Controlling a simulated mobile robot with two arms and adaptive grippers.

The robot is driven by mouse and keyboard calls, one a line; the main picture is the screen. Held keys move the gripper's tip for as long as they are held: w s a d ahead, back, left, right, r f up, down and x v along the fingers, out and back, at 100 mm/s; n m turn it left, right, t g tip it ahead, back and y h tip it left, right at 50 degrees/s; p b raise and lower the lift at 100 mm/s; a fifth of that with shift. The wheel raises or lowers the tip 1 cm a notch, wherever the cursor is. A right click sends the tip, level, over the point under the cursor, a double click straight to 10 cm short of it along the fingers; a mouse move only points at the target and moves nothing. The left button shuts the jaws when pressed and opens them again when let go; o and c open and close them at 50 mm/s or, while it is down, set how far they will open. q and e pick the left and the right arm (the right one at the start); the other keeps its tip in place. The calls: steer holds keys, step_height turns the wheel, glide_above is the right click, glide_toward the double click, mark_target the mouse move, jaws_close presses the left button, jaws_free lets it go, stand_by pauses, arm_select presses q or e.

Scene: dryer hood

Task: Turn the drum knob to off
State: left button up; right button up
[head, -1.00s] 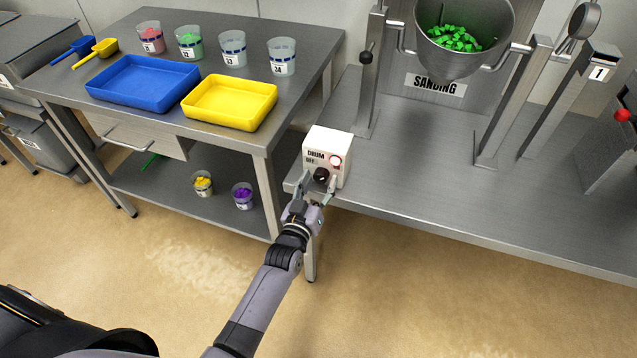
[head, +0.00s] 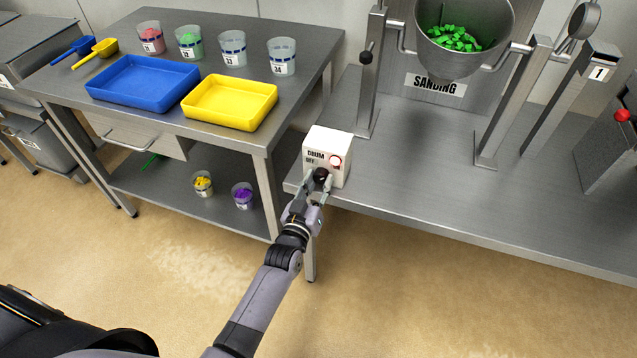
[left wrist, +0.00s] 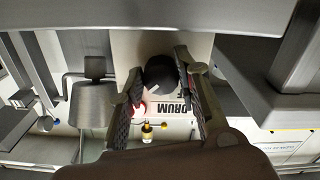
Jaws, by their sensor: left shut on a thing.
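The drum control box (head: 327,145) is a white box at the left front corner of the steel bench, marked DRUM and OFF, with a lit red lamp (head: 336,160). Its black knob (head: 321,173) is on the front face. My left gripper (head: 319,180) is shut on the knob, one finger on each side. In the left wrist view the knob (left wrist: 161,71) sits between the two fingers (left wrist: 157,84), and a pale pointer mark shows on it. The fingers hide part of the box lettering. My right gripper is not in view.
The steel bench (head: 430,180) carries the sanding drum (head: 455,55) with green pieces and upright posts. A side table (head: 230,140) at left holds a blue tray (head: 140,100), a yellow tray (head: 240,122) and several cups. Floor in front is clear.

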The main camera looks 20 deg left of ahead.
arm_select(q)
steer(key=n, duration=0.3)
steer(key=shift+n, duration=0.4)
steer(key=n, duration=0.4)
steer(key=shift+d+n, duration=0.1)
steer(key=shift+n, duration=0.2)
steer(key=n, duration=0.5)
steer(key=shift+r+b, duration=0.15)
steer(key=shift+b, duration=0.15)
steer(key=n+b, duration=0.1)
steer(key=n, duration=0.3)
steer(key=shift+r, duration=0.1)
steer(key=shift+n, duration=0.3)
